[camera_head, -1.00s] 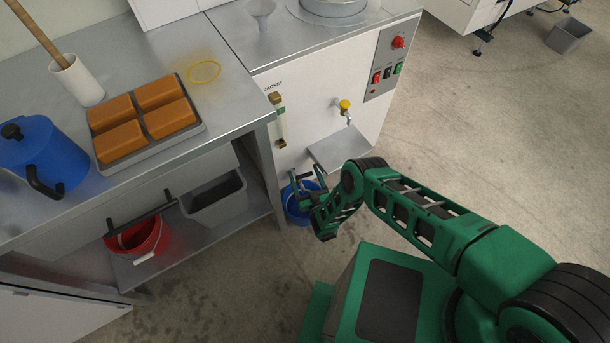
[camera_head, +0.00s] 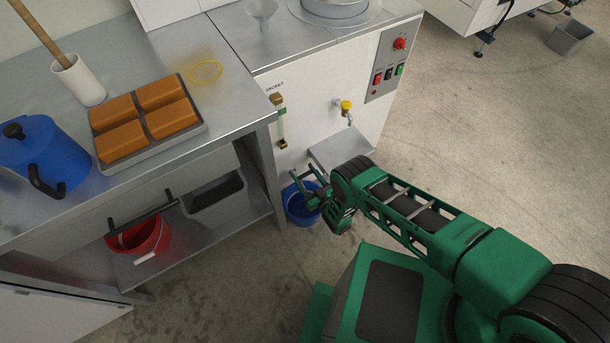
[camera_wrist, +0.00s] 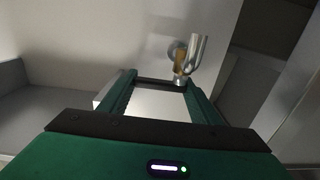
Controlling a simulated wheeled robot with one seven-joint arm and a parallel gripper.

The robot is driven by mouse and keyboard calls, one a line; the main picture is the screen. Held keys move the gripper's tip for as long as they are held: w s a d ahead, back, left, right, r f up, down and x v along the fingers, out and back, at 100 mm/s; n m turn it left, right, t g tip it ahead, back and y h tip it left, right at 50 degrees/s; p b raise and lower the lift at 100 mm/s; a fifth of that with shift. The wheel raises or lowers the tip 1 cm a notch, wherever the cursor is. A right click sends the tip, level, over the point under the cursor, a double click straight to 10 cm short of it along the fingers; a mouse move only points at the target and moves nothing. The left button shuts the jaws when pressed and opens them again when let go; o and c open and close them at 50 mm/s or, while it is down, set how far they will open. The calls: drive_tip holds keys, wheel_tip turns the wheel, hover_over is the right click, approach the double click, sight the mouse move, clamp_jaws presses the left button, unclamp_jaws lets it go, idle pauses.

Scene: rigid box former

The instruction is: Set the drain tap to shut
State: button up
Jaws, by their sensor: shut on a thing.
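In the wrist view, a tap with a brass body and a bright metal end (camera_wrist: 193,55) stands out from a pale wall, just beyond the right finger. I take it for the drain tap; its shut or open setting is not clear. My gripper (camera_wrist: 160,84) has its two fingers some way apart, with a dark bar between the tips, close to the brass part. It is shut on what seems to be the tap's handle. In the head view my gripper (camera_head: 306,178) is low at the white machine's front, over the blue bucket (camera_head: 300,203), and hides what it holds.
A yellow-knobbed tap (camera_head: 346,106) is on the machine above a metal drip tray (camera_head: 335,148). The steel bench (camera_head: 225,105) stands left, with a red bucket (camera_head: 142,237) and a grey bin (camera_head: 215,200) on its shelf. Open floor lies right.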

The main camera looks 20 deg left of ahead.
drive_tip(key=shift+f, duration=0.1)
drive_tip(key=o, duration=1)
drive_tip(key=shift+o, duration=0.2)
drive_tip(key=shift+d, duration=0.1)
drive_tip(key=v, duration=1)
drive_tip(key=shift+s+d, duration=0.2)
drive_tip(key=shift+s, duration=0.05)
